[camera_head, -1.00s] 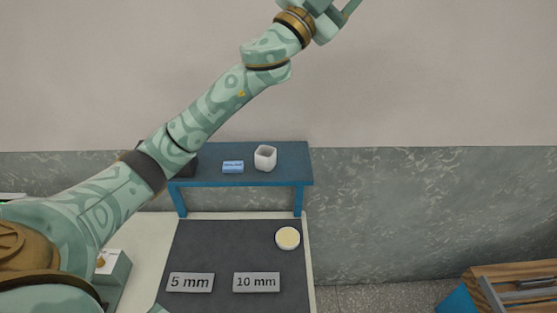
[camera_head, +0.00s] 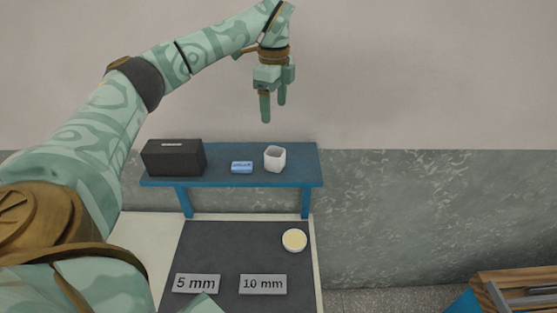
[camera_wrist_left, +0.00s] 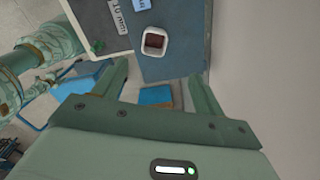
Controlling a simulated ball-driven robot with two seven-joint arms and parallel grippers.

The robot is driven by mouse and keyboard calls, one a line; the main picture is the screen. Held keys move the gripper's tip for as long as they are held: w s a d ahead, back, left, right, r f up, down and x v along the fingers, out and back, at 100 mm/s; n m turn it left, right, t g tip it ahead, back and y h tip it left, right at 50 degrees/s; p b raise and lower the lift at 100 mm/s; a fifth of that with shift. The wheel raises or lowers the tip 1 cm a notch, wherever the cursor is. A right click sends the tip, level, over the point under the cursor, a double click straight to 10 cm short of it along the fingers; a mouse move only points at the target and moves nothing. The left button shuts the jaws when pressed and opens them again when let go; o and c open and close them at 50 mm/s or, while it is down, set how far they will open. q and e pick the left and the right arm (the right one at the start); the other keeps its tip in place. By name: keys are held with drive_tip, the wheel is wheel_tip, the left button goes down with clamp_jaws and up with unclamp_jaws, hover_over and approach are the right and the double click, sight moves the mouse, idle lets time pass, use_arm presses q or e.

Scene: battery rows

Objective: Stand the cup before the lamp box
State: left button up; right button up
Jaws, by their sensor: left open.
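The white faceted cup (camera_head: 274,158) stands upright on the blue raised shelf (camera_head: 305,178), right of its middle. It also shows from above in the left wrist view (camera_wrist_left: 154,29), with a brown inside. A black box (camera_head: 173,158) sits at the shelf's left end; its label is too small to read, so I cannot confirm it is the lamp box. My left gripper (camera_head: 273,112) is open and empty, pointing down above the cup and apart from it. Its spread fingers also show in the left wrist view (camera_wrist_left: 158,72). My right gripper is not in view.
A small blue box (camera_head: 241,167) lies between the black box and the cup. Below is a dark mat (camera_head: 235,250) with "5 mm" (camera_head: 196,284) and "10 mm" (camera_head: 263,284) plates and a round cream-topped disc (camera_head: 294,240). A wooden rack (camera_head: 515,283) is at lower right.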

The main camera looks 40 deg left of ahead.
use_arm(q)
approach(275, 160)
drive_tip(key=w+f, duration=0.1)
drive_tip(key=f, duration=0.1)
drive_tip(key=a+f, duration=0.1)
drive_tip(key=f, duration=0.1)
drive_tip(key=w+a+f, duration=0.1)
drive_tip(key=f, duration=0.1)
drive_tip(key=shift+w+a+f, duration=0.1)
drive_tip(key=shift+w+a, duration=0.1)
drive_tip(key=shift+w, duration=0.1)
wheel_tip(275, 160, down, 6)
drive_tip(key=shift+s+d+r+p, duration=0.15)
drive_tip(key=shift+r+p, duration=0.05)
drive_tip(key=shift+p, duration=0.25)
drive_tip(key=c, duration=1.1)
drive_tip(key=shift+r, duration=0.1)
